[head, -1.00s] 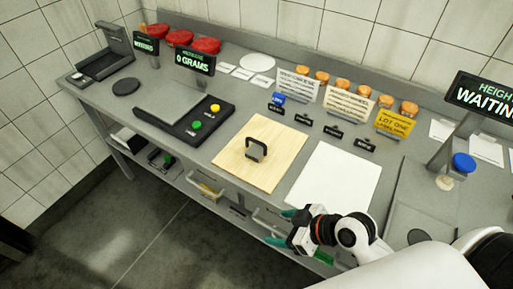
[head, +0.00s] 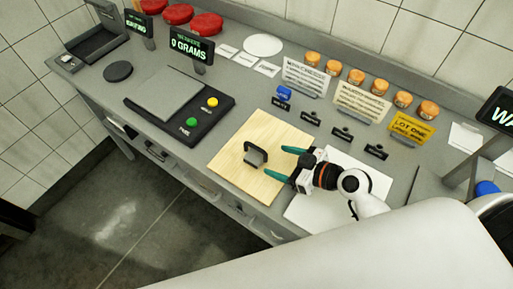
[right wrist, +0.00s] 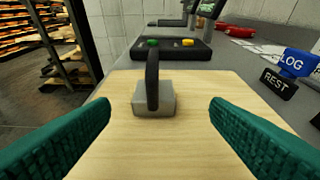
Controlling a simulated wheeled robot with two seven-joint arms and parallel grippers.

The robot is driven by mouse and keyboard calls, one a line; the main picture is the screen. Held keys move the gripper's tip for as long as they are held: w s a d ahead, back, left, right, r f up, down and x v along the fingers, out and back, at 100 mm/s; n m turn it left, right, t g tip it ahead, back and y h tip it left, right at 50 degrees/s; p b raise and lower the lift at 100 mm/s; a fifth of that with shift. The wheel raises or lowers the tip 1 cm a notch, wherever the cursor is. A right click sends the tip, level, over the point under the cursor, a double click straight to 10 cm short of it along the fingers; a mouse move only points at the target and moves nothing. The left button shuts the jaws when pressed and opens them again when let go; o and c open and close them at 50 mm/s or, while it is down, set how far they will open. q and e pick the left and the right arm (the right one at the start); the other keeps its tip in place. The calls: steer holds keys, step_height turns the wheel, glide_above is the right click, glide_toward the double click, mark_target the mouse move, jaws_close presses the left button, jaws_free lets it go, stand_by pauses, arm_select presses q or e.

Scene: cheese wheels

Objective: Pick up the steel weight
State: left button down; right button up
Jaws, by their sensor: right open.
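The steel weight (head: 257,158) is a grey block with a black loop handle, upright on the wooden board (head: 229,166). It also shows in the right wrist view (right wrist: 166,103), centred ahead of my fingers. My right gripper (head: 282,163) is open, its two teal fingers pointing at the weight from the right. In the right wrist view the fingers (right wrist: 160,135) are spread wide on either side, with the weight beyond their tips and nothing between them. My left gripper is not in view.
A scale (head: 164,93) with green and yellow buttons stands beyond the board, its display (head: 191,45) reading 0 GRAMS. A white sheet (head: 367,179) lies under my right arm. Small black labels and a blue LOG block (head: 284,92) line the board's far right side.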

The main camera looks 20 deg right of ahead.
mark_target(255, 154)
steer(key=x, duration=0.2)
steer(key=shift+w+a+p, duration=0.2)
steer(key=shift+a+p, duration=0.15)
steer(key=shift+w+a+f, duration=0.15)
steer(key=shift+w+f, duration=0.05)
steer(key=shift+w, duration=0.1)
steer(key=shift+w+a+f, duration=0.1)
steer(key=shift+w, duration=0.1)
steer(key=p+x, duration=0.1)
steer(key=x, duration=0.1)
steer(key=p+x, duration=0.1)
steer(key=x, duration=0.1)
steer(key=shift+s+a+p, duration=0.1)
steer(key=shift+a+p, duration=0.2)
steer(key=shift+a, duration=0.1)
steer(key=shift+a+f, duration=0.1)
steer(key=shift+f, duration=0.05)
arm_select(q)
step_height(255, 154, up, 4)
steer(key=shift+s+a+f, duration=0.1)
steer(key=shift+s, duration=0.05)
arm_select(e)
steer(key=shift+f, duration=0.1)
steer(key=c, duration=1.3)
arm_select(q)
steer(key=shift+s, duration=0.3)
arm_select(e)
steer(key=shift+c, duration=0.6)
